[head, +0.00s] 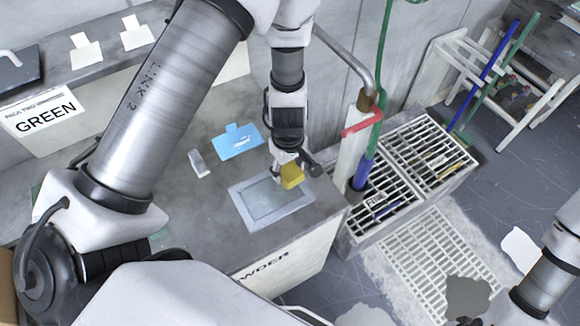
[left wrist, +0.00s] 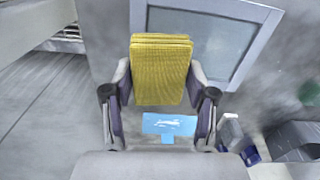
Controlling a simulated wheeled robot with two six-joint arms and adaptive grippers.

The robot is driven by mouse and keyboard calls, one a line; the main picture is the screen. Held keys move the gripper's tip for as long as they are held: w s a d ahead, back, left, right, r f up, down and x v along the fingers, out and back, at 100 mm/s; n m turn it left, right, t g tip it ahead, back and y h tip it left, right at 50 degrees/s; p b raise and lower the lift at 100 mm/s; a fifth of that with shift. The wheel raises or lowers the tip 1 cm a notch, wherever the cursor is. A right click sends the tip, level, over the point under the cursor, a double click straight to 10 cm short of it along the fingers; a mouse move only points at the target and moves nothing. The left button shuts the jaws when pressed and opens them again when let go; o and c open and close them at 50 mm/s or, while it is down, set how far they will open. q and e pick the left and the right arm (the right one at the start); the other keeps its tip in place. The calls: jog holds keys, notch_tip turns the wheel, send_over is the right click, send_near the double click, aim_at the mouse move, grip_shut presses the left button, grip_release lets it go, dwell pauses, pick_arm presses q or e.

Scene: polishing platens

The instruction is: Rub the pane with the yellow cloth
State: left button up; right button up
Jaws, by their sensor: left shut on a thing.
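The pane (head: 262,200) lies in a light grey frame on the grey counter, near its right corner. It also shows at the top of the left wrist view (left wrist: 215,40). My left gripper (head: 287,166) is shut on the folded yellow cloth (head: 292,176), which fills the space between the fingers in the left wrist view (left wrist: 160,70). The cloth is at the pane's upper right edge in the head view. I cannot tell whether it touches the pane. My right gripper is not in view; part of my right arm shows at the lower right.
A blue card (head: 236,143) and a small white-grey block (head: 199,163) lie on the counter (head: 180,125) behind the pane. A red-handled pipe with a green hose (head: 380,70) stands right of the counter. Metal grates (head: 430,160) lie beyond it.

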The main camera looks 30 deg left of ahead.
pick_arm(q)
jog(key=shift+w+d+r+p, duration=0.1)
jog(key=shift+w+r+p, duration=0.1)
jog(key=shift+r+p, duration=0.95)
jog(key=shift+r, duration=0.35)
jog(key=shift+s+r, duration=0.1)
